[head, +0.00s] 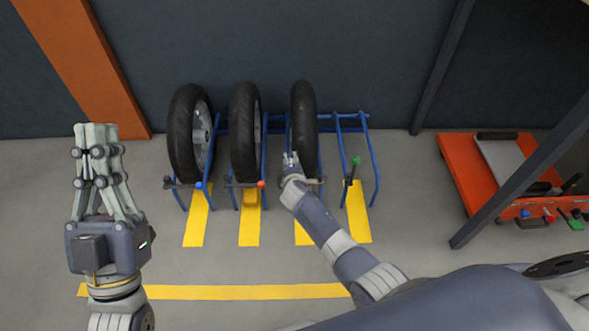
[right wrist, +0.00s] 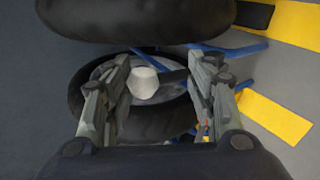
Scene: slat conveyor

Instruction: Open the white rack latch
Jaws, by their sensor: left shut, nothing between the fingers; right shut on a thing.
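The white rack latch shows in the right wrist view as a white knob (right wrist: 145,83) on a short dark bar, between the fingers of my right gripper (right wrist: 160,70). That gripper is shut on the white knob. In the head view my right gripper (head: 291,158) is at the front of the third wheel (head: 303,115), and it hides the knob. My left gripper (head: 97,128) is shut and empty, raised at the left, well apart from the blue rack (head: 340,116).
Two more wheels (head: 187,135) (head: 244,132) stand in the rack, with blue (head: 198,186) and red (head: 261,184) latch knobs in front. The green-knobbed latch (head: 356,161) points up at an empty slot. An orange bench (head: 460,175) with tools is at the right.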

